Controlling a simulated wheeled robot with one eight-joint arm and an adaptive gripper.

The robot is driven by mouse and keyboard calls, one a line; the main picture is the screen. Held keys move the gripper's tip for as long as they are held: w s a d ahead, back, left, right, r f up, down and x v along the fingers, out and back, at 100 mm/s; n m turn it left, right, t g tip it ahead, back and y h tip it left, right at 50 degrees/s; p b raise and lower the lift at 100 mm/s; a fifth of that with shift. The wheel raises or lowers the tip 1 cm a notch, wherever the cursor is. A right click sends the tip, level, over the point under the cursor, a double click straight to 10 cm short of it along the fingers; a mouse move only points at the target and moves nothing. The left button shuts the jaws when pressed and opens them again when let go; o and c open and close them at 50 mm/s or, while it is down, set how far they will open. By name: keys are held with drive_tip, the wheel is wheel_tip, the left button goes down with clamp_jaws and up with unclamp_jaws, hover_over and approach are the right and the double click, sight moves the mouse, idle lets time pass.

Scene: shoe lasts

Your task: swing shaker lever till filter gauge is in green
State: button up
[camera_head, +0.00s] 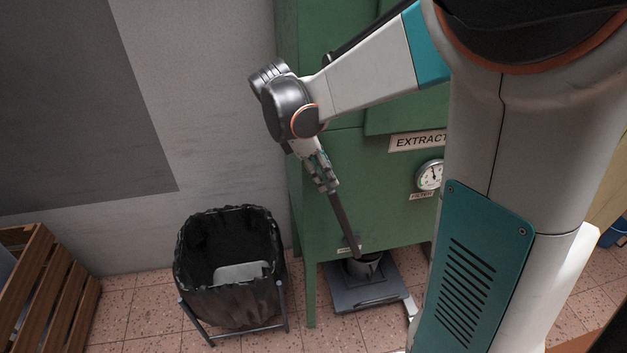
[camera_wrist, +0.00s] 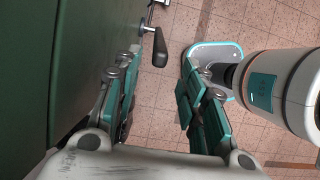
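The green extractor cabinet (camera_head: 375,210) stands at the wall, and its round white filter gauge (camera_head: 430,175) is partly hidden behind my arm column. The gauge's needle looks near upright; its coloured zones are too small to read. A dark bar, seemingly the shaker lever (camera_head: 344,220), slants down from just below my gripper (camera_head: 327,185) at the cabinet's front. In the wrist view, the lever's black knob (camera_wrist: 159,48) lies ahead of and between the parted fingers of my gripper (camera_wrist: 160,70). The fingers are apart with nothing clearly held; contact with the lever cannot be told.
A bin with a black bag (camera_head: 230,265) stands left of the cabinet. A dark container (camera_head: 365,266) sits on a grey base (camera_head: 372,293) under the cabinet. A wooden crate (camera_head: 50,290) is at far left. Tiled floor (camera_head: 130,310) shows between crate and bin.

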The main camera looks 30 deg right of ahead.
sight(341, 205)
drive_tip(key=b+x, duration=0.4)
drive_tip(key=x, duration=0.9)
drive_tip(key=shift+s+f, duration=0.1)
drive_tip(key=shift+f, duration=0.15)
drive_tip(key=shift+d, duration=0.1)
clamp_jaws()
